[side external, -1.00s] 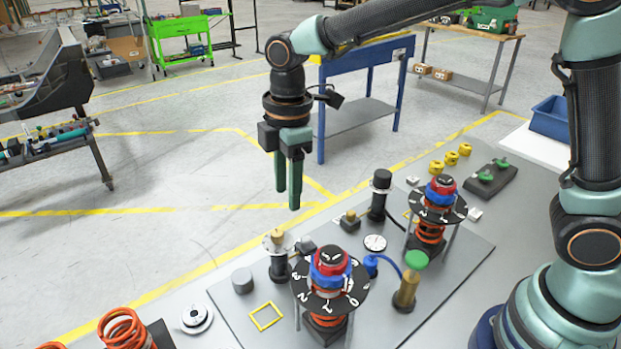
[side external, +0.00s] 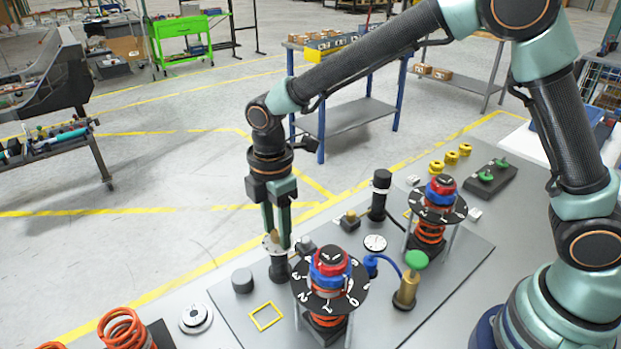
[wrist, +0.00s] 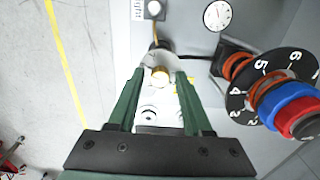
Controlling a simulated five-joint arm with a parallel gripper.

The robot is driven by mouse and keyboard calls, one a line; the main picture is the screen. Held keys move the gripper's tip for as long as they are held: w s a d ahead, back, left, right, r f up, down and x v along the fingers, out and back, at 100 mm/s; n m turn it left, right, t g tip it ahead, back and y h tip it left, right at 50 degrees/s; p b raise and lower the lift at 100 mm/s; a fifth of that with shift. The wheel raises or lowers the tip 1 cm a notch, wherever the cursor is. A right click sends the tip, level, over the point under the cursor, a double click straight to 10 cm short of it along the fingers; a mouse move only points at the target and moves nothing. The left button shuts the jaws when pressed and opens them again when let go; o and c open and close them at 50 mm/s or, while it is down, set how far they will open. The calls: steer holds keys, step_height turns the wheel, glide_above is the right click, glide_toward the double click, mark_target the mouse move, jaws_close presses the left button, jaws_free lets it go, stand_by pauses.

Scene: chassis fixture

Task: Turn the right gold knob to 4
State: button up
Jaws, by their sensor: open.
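A gold knob (side external: 275,237) stands on a pale round dial (side external: 268,248) atop a short black post. My gripper (side external: 277,228) points straight down over this knob in the side view, with its green fingers overlapping it. The dial's numbers cannot be read. A second, small gold piece (side external: 350,217) sits on a block farther right. A white label (wrist: 138,10) seems to read "right".
A spring tower with a numbered black disc and red-blue cap (side external: 331,262) stands close to the right of my gripper. Another such tower (side external: 440,190) is farther back. A gauge (side external: 375,243), a green-topped brass cylinder (side external: 416,260) and a grey cylinder (side external: 242,281) are nearby.

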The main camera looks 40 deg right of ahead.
stand_by(0.4)
steer(key=m, duration=0.4)
steer(key=shift+m, duration=0.4)
steer(key=m, duration=0.5)
steer(key=shift+m, duration=0.3)
steer(key=m, duration=0.5)
steer(key=shift+m, duration=2.6)
jaws_close()
